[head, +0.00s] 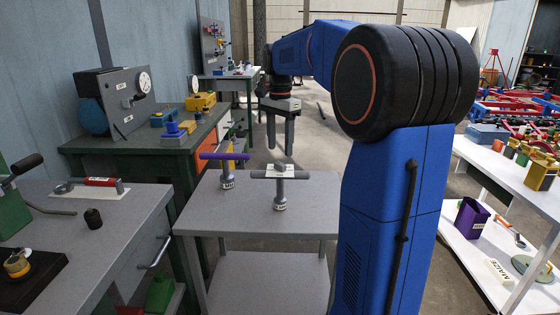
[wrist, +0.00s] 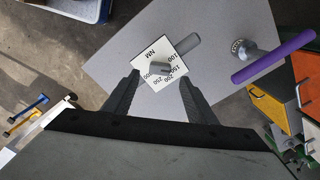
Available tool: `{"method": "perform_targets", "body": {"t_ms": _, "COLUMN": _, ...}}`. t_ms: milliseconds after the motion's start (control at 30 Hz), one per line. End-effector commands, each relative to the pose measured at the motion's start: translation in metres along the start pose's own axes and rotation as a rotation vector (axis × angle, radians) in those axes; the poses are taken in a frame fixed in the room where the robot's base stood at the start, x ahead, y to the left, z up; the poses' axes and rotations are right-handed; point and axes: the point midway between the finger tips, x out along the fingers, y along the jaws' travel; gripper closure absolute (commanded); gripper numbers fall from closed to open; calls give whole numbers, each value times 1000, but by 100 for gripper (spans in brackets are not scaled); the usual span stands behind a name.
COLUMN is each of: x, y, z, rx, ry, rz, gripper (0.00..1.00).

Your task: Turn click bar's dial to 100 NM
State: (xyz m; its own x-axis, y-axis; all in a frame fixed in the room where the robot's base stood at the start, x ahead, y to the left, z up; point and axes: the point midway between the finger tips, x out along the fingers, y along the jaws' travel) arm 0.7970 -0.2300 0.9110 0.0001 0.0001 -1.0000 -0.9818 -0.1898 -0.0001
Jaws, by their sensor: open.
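A grey T-shaped tool (head: 281,190) with a pale dial plate stands upright on a small grey table; I take it to be the click bar. In the wrist view its square white dial plate (wrist: 151,85) reads NM, with 100, 150, 200 and 250 around a grey knob (wrist: 160,69). I cannot tell which number the knob points to. A grey handle (wrist: 187,46) sticks out past the plate. My gripper (head: 280,151) is open and points down above the table; its fingers (wrist: 159,75) show on either side of the plate, apart from the knob.
A second T-shaped tool with a purple handle (head: 224,156) stands close by on the same grey table (head: 320,215). Benches with a gauge panel (head: 126,105) and a red-handled tool (head: 100,181) lie left. A white shelf unit (head: 500,172) with parts stands right.

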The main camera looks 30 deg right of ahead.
Motion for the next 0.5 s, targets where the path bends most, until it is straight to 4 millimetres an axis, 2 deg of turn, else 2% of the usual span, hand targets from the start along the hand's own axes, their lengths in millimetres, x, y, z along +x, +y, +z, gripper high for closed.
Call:
{"method": "perform_targets", "body": {"t_ms": 200, "x": 36, "y": 1, "z": 0, "rx": 0, "ry": -1, "rz": 3, "gripper": 48}}
{"method": "perform_targets", "body": {"t_ms": 500, "x": 58, "y": 0, "z": 0, "rx": 0, "ry": 0, "rz": 0, "gripper": 48}}
